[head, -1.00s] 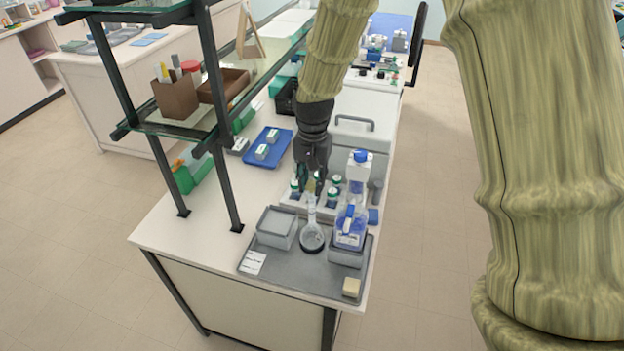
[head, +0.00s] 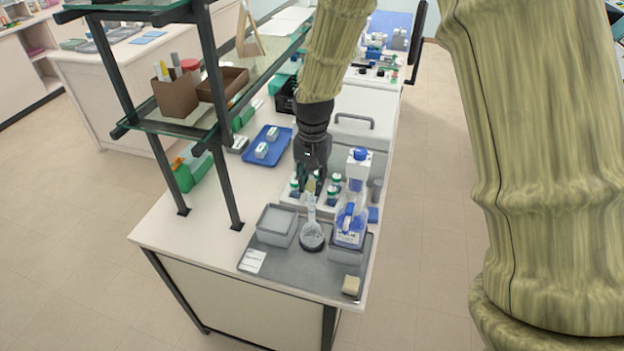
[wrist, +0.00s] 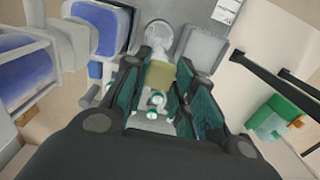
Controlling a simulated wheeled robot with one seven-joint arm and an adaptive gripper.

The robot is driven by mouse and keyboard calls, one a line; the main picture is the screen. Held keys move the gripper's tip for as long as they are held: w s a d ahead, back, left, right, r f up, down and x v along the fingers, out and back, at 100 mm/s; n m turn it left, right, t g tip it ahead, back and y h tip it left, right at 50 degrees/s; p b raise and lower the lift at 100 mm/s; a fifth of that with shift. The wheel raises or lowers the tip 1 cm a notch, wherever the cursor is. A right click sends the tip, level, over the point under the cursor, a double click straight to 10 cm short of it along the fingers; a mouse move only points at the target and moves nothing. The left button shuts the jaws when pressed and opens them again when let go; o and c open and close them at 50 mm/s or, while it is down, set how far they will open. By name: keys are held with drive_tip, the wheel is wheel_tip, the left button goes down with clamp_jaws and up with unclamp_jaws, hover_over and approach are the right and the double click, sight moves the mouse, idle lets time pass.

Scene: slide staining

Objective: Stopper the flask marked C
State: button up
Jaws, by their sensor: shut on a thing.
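A clear round-bottomed flask (head: 312,238) with a long neck stands upright on the grey tray (head: 300,272); its bulb also shows in the wrist view (wrist: 158,36). I cannot read any letter on it. My gripper (head: 312,184) is above the flask's neck, pointing down. In the wrist view its teal-padded fingers (wrist: 160,82) are shut on a tan stopper (wrist: 159,74). The stopper is in line with the flask's mouth, at or just above it; I cannot tell whether it sits in the neck.
A white rack of green-capped bottles (head: 335,190) is behind. A tan block (head: 351,285) lies at the tray's front right. A shelf post (head: 228,185) rises at left.

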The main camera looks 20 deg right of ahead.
drive_tip(key=shift+f, duration=0.35)
idle(0.7)
drive_tip(key=o, duration=1.2)
drive_tip(key=shift+r, duration=3)
clamp_jaws()
